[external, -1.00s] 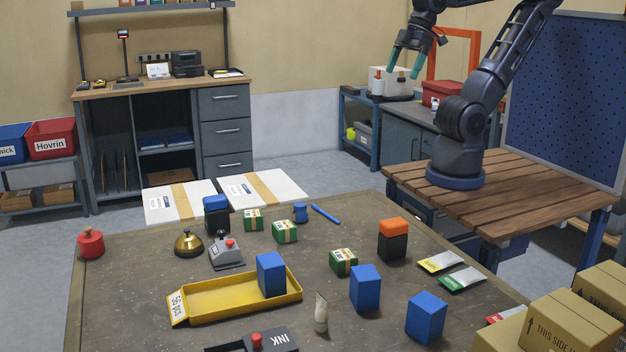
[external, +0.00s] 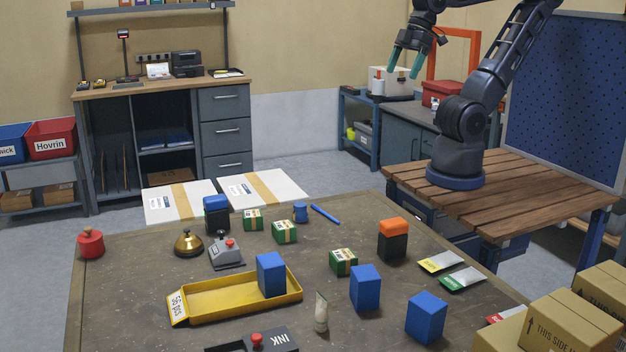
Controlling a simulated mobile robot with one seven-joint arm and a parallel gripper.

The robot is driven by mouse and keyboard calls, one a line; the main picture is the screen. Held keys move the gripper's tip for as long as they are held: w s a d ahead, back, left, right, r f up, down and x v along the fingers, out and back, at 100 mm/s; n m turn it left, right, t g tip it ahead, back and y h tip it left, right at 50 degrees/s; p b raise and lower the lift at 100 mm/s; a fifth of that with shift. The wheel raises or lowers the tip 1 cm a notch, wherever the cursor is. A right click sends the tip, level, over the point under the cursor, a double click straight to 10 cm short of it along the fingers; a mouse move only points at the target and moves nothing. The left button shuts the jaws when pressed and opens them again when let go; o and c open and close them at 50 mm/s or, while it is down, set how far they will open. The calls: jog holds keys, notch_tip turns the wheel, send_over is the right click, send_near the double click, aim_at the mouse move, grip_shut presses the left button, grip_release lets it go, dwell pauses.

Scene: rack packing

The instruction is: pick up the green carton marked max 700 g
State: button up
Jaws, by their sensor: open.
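Three small green cartons with tan tape and pale labels sit on the brown table (external: 150,293). One green carton (external: 253,220) is at the back, a second green carton (external: 285,232) is just right of it, and a third green carton (external: 343,262) is nearer the middle. Their print is too small to read, so I cannot tell which is marked max 700 g. My gripper (external: 406,66) is open and empty, raised high beyond the table at the upper right, well away from the cartons.
A yellow tray (external: 228,304) holds a blue block (external: 271,274). A bell (external: 188,244) and a grey device (external: 226,252) stand left. Cardboard boxes (external: 570,325) fill the lower right.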

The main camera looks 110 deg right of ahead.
jog(key=c, duration=0.3)
jog(key=shift+w, duration=0.1)
jog(key=shift+c, duration=0.2)
jog(key=m+g+h, duration=0.5)
jog(key=m, duration=1.3)
send_over(284, 225)
jog(key=a, duration=0.4)
notch_tip(284, 225, down, 31)
jog(key=shift+y, duration=0.3)
jog(key=shift+x, duration=5.35)
